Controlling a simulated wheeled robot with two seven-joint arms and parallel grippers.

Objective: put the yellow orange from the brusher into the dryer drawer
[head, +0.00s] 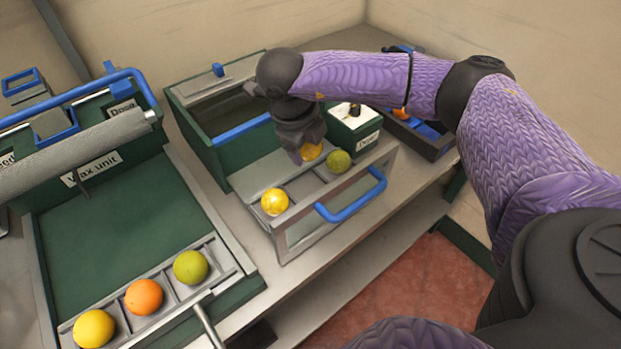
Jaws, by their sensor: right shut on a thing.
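My right gripper (301,146) reaches in from the right and points down over the open drawer (335,191), which has a blue handle. It is shut on a yellow-orange fruit (312,152), partly hidden by the fingers. The fruit is at the drawer's back edge, and I cannot tell whether it touches the drawer. A yellow orange (274,201) sits in the drawer's left compartment, and a green one (339,161) sits toward its right end. I cannot read a brusher or dryer label. My left gripper is not in view.
The wax unit (110,215) stands at the left. Its front tray holds a yellow (94,328), an orange (144,297) and a green fruit (190,267). An open green tank (205,140) and a small white-topped box (356,122) stand behind the drawer. A dark crate (436,150) is farther right.

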